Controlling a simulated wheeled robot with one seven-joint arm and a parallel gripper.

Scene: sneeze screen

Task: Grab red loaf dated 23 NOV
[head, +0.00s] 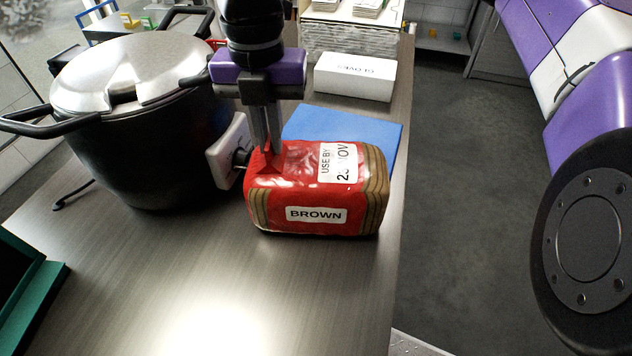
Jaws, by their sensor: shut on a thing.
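The red bread loaf (290,185) is in the middle of the head view, in a red wrapper with brown ends. Its front label reads BROWN. Its top label reads USE BY 2-something NOV; the second digit is not clear. My gripper (266,148) comes down from above, with its fingers shut on the red wrapper at the loaf's left upper end. The loaf is about level, at the table; I cannot tell whether its underside touches.
A large black pot with a steel lid (130,72) stands close at left. A white plate-like thing (230,152) is between pot and loaf. A blue board (345,127) and a white GLOVES box (355,77) lie behind. A green tray (38,300) is front left. The front table is clear.

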